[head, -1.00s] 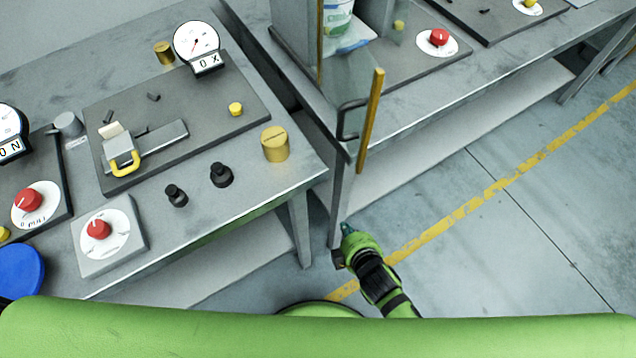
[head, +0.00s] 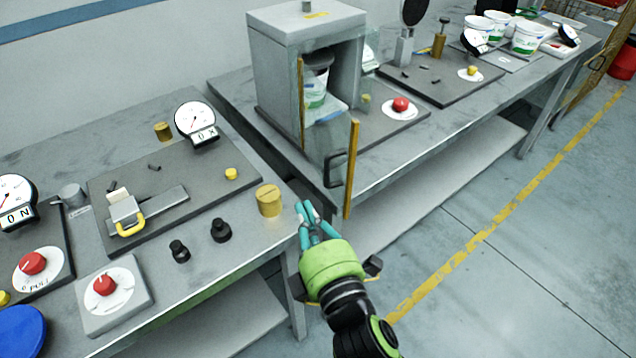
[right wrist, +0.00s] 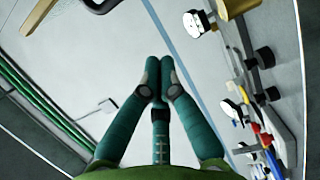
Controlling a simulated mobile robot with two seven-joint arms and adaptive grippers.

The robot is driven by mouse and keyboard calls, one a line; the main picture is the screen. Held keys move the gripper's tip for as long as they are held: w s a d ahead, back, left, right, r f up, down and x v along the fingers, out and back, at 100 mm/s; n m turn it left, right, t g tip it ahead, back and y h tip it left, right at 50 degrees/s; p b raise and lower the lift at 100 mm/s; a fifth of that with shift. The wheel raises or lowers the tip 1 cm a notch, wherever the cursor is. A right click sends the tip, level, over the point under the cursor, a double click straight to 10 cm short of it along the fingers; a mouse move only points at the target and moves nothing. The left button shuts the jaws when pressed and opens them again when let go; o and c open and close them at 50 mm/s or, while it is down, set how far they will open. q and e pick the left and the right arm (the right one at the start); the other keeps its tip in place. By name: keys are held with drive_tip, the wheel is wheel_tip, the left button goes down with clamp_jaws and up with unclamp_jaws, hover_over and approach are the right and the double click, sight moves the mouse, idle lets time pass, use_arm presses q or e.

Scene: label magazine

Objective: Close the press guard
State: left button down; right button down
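The press guard is a clear panel (head: 328,150) with a yellow edge strip (head: 351,170) and a black handle (head: 334,168). It stands swung open at the front of the grey press (head: 277,75), and a white tub (head: 315,92) shows inside. My right gripper (head: 307,208) is just below and left of the handle, apart from it. In the right wrist view its teal fingertips (right wrist: 160,65) meet with nothing between them. The handle (right wrist: 101,4) and yellow strip (right wrist: 42,18) show at the top of that view. My left gripper is not in view.
The left bench holds a brass cylinder (head: 269,200) and black knobs (head: 220,230) close to my right gripper. A red button (head: 400,104) sits right of the press. Floor in front of the benches (head: 500,270) is clear.

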drive_tip(key=w+d+p, duration=0.2)
drive_tip(key=w, duration=0.4)
drive_tip(key=shift+a, duration=0.1)
